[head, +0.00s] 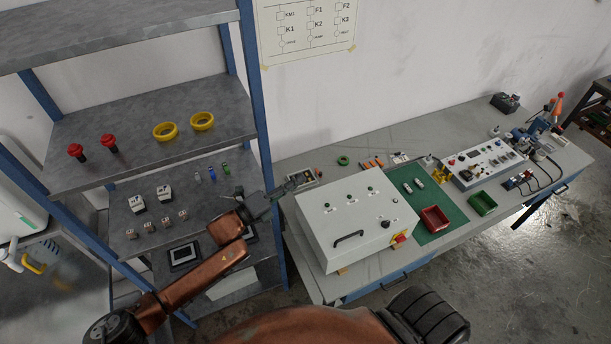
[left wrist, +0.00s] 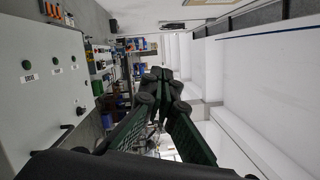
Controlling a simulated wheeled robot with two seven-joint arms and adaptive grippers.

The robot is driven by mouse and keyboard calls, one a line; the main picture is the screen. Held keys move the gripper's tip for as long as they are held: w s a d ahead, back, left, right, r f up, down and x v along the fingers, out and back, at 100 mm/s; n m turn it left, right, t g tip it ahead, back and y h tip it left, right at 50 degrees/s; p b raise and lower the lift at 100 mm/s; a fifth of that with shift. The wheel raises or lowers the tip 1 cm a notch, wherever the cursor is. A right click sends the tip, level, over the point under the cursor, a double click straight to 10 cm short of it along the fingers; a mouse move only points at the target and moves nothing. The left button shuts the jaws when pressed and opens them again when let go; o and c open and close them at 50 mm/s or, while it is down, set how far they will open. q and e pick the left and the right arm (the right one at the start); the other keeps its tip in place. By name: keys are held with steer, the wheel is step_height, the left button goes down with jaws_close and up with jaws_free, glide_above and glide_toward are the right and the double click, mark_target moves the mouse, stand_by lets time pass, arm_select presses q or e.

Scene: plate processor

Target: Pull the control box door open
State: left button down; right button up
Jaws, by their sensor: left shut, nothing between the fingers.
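The control box (head: 335,212) is a light grey case on the workbench. Its door, with small indicators and a black handle (head: 347,238), looks shut. A red and yellow switch (head: 399,240) is on its side. In the left wrist view the box (left wrist: 38,85) fills the left side, with its handle (left wrist: 62,133) low down. My left gripper (head: 292,186) is just off the box's far left corner, apart from the handle. Its dark green fingers (left wrist: 161,76) are together and empty in the left wrist view. My right gripper is not in view.
A shelf rack (head: 152,95) with blue posts stands close on the left, beside my left arm. A green mat (head: 408,184) with a red bin (head: 434,219) lies right of the box. A green bin (head: 482,203) and a control panel (head: 485,163) are further right.

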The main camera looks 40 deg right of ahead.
arm_select(q)
steer(key=a, duration=0.8)
steer(key=shift+a+f, duration=0.25)
steer(key=shift+f, duration=0.05)
